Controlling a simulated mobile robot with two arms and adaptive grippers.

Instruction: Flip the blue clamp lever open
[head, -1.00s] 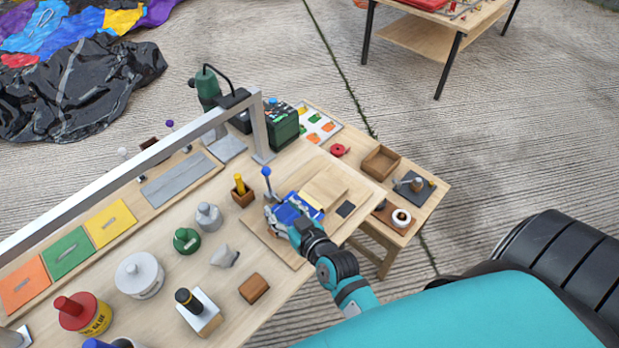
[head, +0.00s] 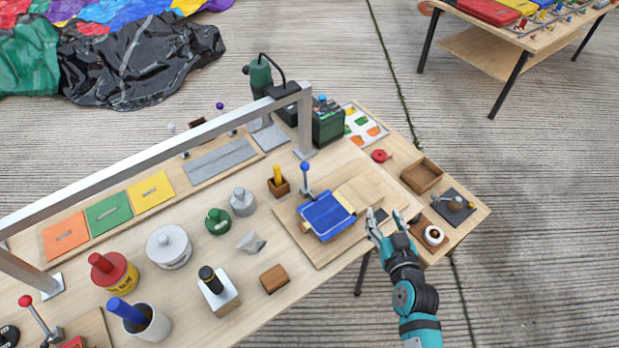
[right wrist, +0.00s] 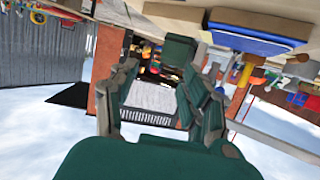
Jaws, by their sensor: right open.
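The blue clamp lever (head: 305,168) has a blue ball tip on a thin grey rod and stands about upright at the back left corner of a wooden board (head: 300,240). A flat blue piece (head: 327,216) lies in front of it on the board, and its blue face also shows in the right wrist view (right wrist: 252,38). My right gripper (head: 387,222) is open and empty, to the right of the blue piece and apart from the lever. Its fingers spread in the right wrist view (right wrist: 160,85). My left gripper is not in view.
A grey metal frame (head: 180,143) spans the table behind the board.

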